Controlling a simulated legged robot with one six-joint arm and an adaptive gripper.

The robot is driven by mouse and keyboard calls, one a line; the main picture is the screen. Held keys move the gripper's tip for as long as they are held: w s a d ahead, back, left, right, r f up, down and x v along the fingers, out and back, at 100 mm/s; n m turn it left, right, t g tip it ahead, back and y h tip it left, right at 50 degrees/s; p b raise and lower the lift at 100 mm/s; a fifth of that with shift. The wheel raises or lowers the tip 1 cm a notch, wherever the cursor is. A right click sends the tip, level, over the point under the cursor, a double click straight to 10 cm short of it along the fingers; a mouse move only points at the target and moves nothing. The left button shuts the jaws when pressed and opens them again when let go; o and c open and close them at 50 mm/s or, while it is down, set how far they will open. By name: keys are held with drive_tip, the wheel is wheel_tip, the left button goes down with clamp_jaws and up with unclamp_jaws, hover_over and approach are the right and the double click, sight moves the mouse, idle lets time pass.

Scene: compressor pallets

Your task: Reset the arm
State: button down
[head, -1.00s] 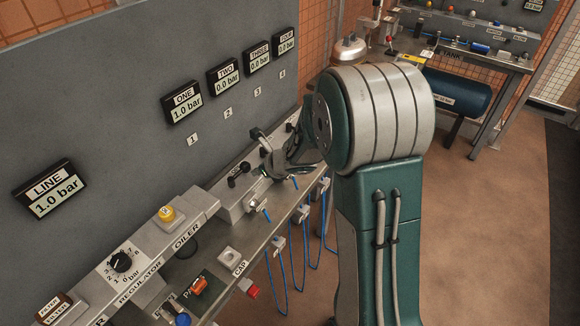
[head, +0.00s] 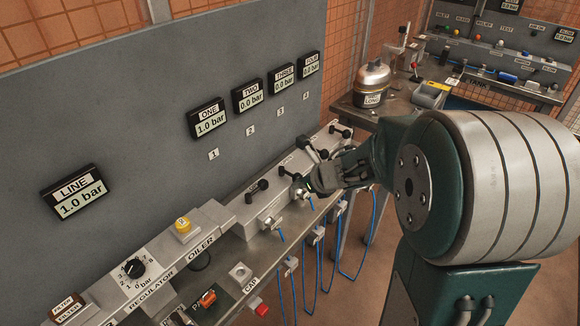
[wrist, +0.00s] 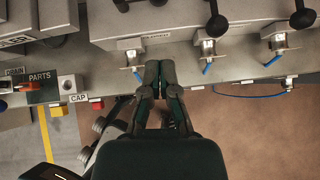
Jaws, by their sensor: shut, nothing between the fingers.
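My gripper (wrist: 160,64) is shut and empty in the wrist view, its fingertips together close to the front edge of the grey manifold bench. In the head view my gripper (head: 312,182) is beside the manifold block (head: 265,205) with its black lever valves. A black lever knob (wrist: 217,25) stands just to the right of the fingertips in the wrist view. My arm reaches in from the right of the head view and hides part of the bench. Whether the fingers touch the block cannot be told.
Gauges ONE (head: 208,118) and LINE (head: 74,192) read 1.0 bar; TWO, THREE and FOUR read 0.0. Blue hoses (head: 318,270) hang along the front edge. A cap block (head: 240,272) and red piece (head: 262,309) sit near the front.

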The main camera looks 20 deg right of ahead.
drive_tip(key=s+d+r+m+t+h, duration=0.2)
drive_tip(key=r+m+h, duration=0.3)
drive_tip(key=m, duration=0.6)
drive_tip(key=s+d+r+m+t+h, duration=0.1)
drive_tip(key=s+d+r+m+h, duration=0.2)
drive_tip(key=r+m, duration=0.6)
drive_tip(key=s+a+f+m+g+y, duration=0.1)
drive_tip(key=s+a+m, duration=0.3)
drive_tip(key=s+m, duration=0.5)
drive_tip(key=s+a+f+m+g+y, duration=0.2)
drive_tip(key=s+a+m+g, duration=0.2)
drive_tip(key=s+m, duration=0.6)
drive_tip(key=m, duration=0.3)
drive_tip(key=shift+s, duration=0.2)
